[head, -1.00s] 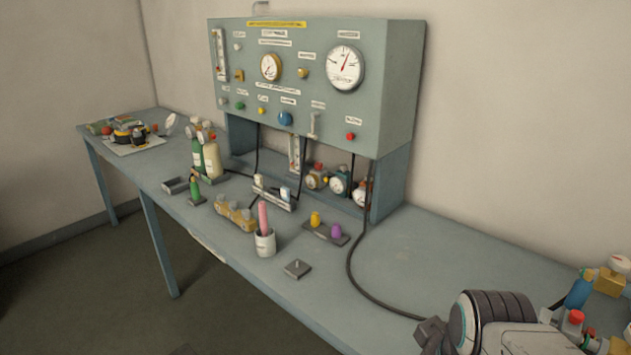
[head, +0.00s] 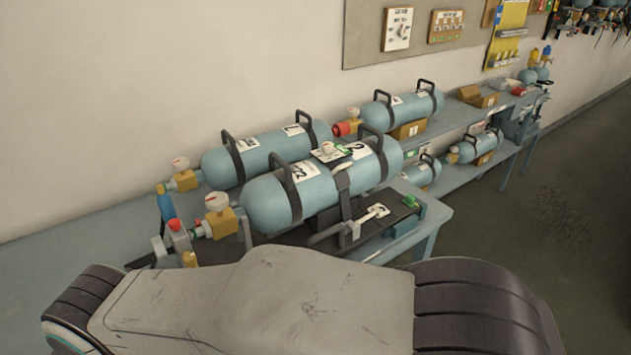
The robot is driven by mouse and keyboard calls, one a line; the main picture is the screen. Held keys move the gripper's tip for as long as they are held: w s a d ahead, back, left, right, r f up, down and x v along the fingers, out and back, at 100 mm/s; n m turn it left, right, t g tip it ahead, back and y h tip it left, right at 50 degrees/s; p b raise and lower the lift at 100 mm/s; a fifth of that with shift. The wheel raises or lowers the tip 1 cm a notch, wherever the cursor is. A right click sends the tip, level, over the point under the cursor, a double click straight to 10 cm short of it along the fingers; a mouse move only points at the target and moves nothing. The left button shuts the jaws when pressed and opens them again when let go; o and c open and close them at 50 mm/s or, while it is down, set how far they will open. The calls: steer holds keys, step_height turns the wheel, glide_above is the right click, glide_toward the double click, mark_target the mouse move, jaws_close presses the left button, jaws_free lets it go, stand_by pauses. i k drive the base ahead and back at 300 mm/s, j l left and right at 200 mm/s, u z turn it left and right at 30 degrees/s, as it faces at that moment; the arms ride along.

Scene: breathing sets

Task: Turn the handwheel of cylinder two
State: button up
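Two large blue-grey cylinders lie on their sides on the bench in the head view. The front cylinder (head: 268,203) has white labels that seem to read 2. At its left end is a brass valve block (head: 220,222) with a round whitish-and-red part (head: 216,201) on top, perhaps a gauge or the handwheel; I cannot tell which. The rear cylinder (head: 222,166) has a similar brass valve (head: 184,180) with a pale round top. My arm covers the bottom of the view. My gripper is out of view.
A blue bottle (head: 166,207) and a red-topped fitting (head: 175,226) stand by the valves. Smaller cylinders (head: 403,107) lie farther right. Open floor (head: 540,210) shows at right.

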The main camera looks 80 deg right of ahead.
mark_target(216, 201)
steer(key=z, duration=0.5)
steer(key=k+z, duration=0.1)
steer(key=z, duration=0.35)
steer(key=k+z, duration=0.1)
steer(key=z, duration=0.85)
steer(key=l+z, duration=0.15)
steer(key=z, duration=0.35)
steer(key=k, duration=0.05)
